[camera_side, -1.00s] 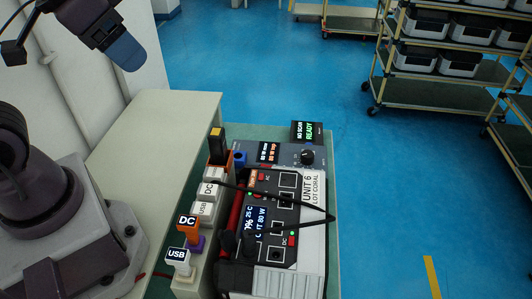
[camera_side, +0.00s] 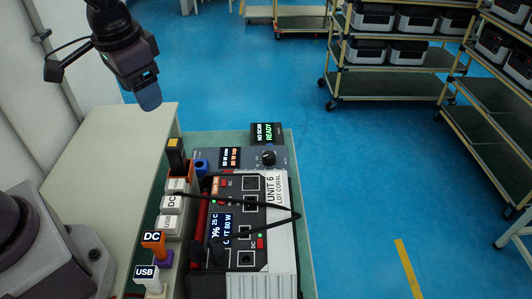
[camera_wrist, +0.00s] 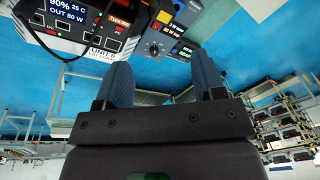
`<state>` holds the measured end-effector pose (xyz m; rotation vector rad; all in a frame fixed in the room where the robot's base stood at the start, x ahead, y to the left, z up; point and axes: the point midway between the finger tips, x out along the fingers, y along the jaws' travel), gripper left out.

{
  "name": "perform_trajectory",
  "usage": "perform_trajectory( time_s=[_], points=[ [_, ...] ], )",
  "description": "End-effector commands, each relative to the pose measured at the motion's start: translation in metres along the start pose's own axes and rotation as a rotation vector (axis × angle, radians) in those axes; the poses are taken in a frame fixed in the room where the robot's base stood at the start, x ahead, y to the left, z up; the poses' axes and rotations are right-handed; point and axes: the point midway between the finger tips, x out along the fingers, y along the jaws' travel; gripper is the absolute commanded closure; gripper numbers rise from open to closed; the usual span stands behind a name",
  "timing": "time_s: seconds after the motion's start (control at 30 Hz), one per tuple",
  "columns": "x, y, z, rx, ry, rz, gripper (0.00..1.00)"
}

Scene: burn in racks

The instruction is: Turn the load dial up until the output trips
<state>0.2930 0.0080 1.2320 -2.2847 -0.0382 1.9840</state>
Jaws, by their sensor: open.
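The load dial is a round black knob (camera_side: 268,157) on the grey load box (camera_side: 285,163) at the far end of the green bench; it also shows in the wrist view (camera_wrist: 155,50). Beside it, small displays (camera_side: 230,157) show orange and white text, too small to read surely. The power unit, UNIT 6 (camera_side: 275,215), has a screen (camera_wrist: 68,13) reading 90%, 25 C, OUT 80 W. My gripper (camera_side: 148,97) is open and empty, up and left of the dial in the side view. Its blue fingers (camera_wrist: 163,75) are apart, touching nothing.
A cable (camera_side: 245,203) runs over the unit. DC (camera_side: 153,243) and USB (camera_side: 147,275) plugs stand at the bench's left side. A display (camera_side: 266,135) behind the load box reads NO SCAN, READY. Shelf carts (camera_side: 400,90) stand well back.

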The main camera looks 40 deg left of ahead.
Motion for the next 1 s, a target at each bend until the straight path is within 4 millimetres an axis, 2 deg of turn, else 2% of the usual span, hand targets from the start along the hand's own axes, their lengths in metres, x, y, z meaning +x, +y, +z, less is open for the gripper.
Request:
perform_trajectory(
  time_s=[0.03,0.27,0.4,0.53,0.63,0.7,0.73,0.87,1.0],
  points=[
    [0.018,0.000,-0.014,0.014,-0.026,-0.005,0.37],
    [0.101,0.010,-0.073,0.062,-0.045,-0.001,0.37],
    [0.159,0.023,-0.105,0.078,-0.015,0.029,0.37],
    [0.201,0.037,-0.133,0.075,0.050,0.065,0.37],
    [0.217,0.046,-0.159,0.063,0.134,0.092,0.37],
    [0.206,0.047,-0.185,0.048,0.227,0.101,0.37],
    [0.205,0.047,-0.189,0.043,0.248,0.103,0.37],
    [0.211,0.049,-0.192,0.016,0.260,0.115,0.37],
    [0.230,0.052,-0.196,0.018,0.257,0.114,0.37]
  ],
)
